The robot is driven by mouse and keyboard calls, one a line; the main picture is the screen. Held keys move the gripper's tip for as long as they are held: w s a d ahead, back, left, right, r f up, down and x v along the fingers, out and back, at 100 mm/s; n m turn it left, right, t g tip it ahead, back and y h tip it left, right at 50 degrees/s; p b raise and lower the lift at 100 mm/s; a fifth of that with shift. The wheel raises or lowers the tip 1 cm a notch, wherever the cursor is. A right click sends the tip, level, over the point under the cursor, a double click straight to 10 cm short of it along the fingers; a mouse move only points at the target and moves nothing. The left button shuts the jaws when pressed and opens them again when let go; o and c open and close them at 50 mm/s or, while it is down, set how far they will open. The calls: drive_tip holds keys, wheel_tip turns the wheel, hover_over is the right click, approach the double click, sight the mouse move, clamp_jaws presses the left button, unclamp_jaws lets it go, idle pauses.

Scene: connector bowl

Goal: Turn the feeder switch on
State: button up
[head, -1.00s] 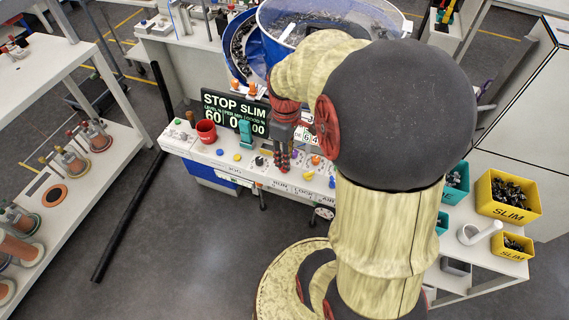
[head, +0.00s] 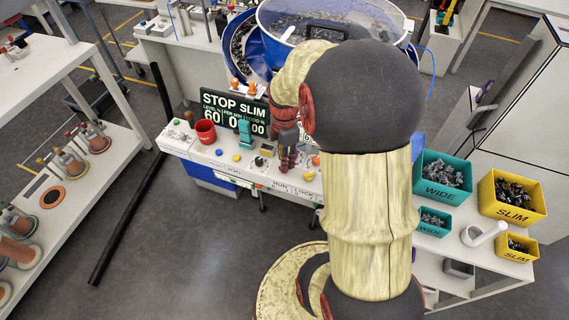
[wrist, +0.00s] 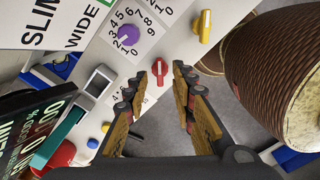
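The control panel (head: 215,153) lies on the front of the machine, with its display (head: 233,111) reading STOP SLIM. I cannot tell for sure which control is the feeder switch. In the wrist view, a red knob (wrist: 160,71) shows between the fingertips of my gripper (wrist: 157,80), which is open and empty. A purple knob (wrist: 128,34) on a numbered dial and a yellow knob (wrist: 204,25) are beyond it. In the head view my gripper (head: 288,163) points down over the panel's right part, and my arm hides what lies behind it.
A blue feeder bowl (head: 262,60) is behind. Teal WIDE bins (head: 440,183) and yellow SLIM bins (head: 511,206) stand on the right. The floor in front is clear.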

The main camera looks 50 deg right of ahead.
drive_tip(key=shift+f, duration=1)
drive_tip(key=shift+c, duration=1.3)
drive_tip(key=c, duration=0.4)
clamp_jaws()
